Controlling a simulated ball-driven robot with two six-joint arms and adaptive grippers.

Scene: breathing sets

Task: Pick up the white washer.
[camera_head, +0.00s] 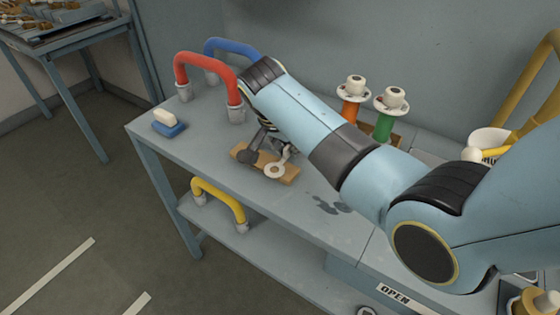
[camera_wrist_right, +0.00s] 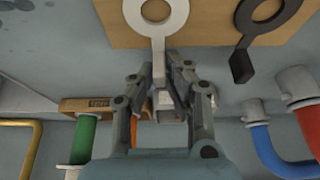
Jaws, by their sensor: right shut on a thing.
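The white washer (camera_head: 267,171) is a flat ring with a short straight handle. It shows at the wooden board (camera_head: 291,178) on the bench, and its ring and handle (camera_wrist_right: 158,45) show at the top middle of the wrist view. My right gripper (camera_head: 268,142) reaches down from above, partly hidden by my own arm. In the wrist view my right gripper (camera_wrist_right: 160,77) is shut on the end of the washer's handle. I cannot tell whether the washer touches the board. A black washer (camera_head: 243,155) of similar shape lies left of it, apart. My left gripper is out of view.
Red (camera_head: 207,63) and blue (camera_head: 231,46) curved pipes stand behind the board. Orange (camera_head: 349,112) and green (camera_head: 383,127) posts stand at the back right. A blue and white block (camera_head: 168,125) lies at the left corner. A yellow pipe (camera_head: 218,194) sits on the lower shelf.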

